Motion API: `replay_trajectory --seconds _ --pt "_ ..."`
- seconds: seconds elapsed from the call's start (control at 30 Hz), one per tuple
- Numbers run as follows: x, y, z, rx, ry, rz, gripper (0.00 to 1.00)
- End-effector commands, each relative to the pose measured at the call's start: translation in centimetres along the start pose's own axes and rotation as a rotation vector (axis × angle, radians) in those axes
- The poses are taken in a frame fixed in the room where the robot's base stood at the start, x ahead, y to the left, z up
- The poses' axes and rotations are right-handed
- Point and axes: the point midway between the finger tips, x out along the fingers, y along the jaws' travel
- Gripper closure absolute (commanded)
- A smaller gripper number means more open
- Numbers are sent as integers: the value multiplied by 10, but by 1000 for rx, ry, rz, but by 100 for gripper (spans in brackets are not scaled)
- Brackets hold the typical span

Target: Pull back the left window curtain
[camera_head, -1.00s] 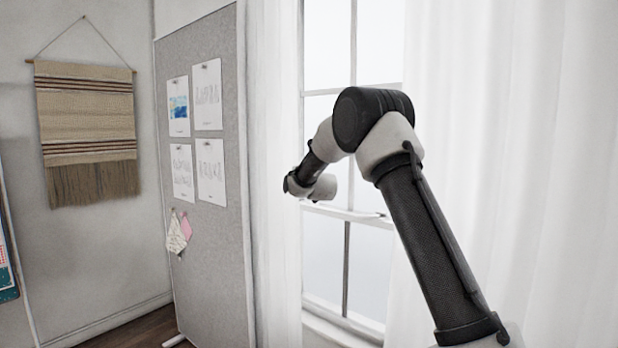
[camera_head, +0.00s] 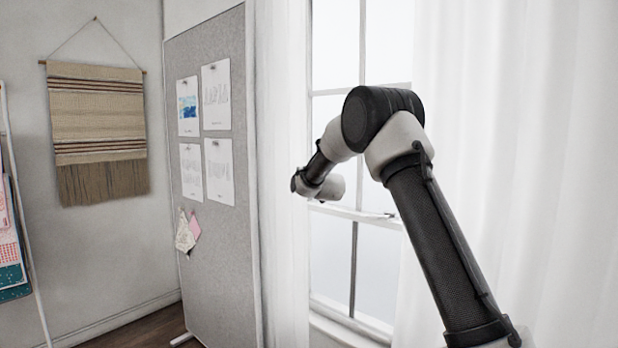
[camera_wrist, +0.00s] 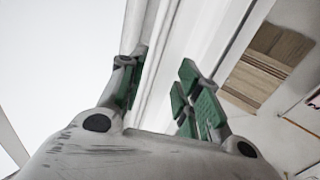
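The left curtain (camera_head: 283,150) is a narrow white sheer strip hanging between the window and the grey pinboard in the head view. My arm reaches across the window, its wrist end close to the curtain's right edge. The fingers are not clear in the head view. In the wrist view my gripper (camera_wrist: 163,82) is open, its green-padded fingers apart. White upright folds, which look like the left curtain (camera_wrist: 182,42), show in and beyond the gap between the fingers. I cannot tell whether the fingers touch the cloth.
The window (camera_head: 335,130) is behind my arm, with the right curtain (camera_head: 520,150) hanging wide at the right. The pinboard (camera_head: 214,260) with pinned papers stands close at the left of the curtain. A woven wall hanging (camera_head: 98,115) is farther left, beside a rack of fabrics (camera_head: 10,250).

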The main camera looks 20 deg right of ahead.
Motion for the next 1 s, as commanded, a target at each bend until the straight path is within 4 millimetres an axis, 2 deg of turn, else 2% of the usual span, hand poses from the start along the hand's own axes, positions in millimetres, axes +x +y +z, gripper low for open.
replay_trajectory --seconds 0.3,0.5,0.7,1.0 --pt "-66 -1 -1 -1 0 -2 66" --pt "-100 -1 -1 0 2 -1 66" --pt "-112 -1 0 0 2 -1 66" --pt "-113 -1 0 0 2 -1 66"
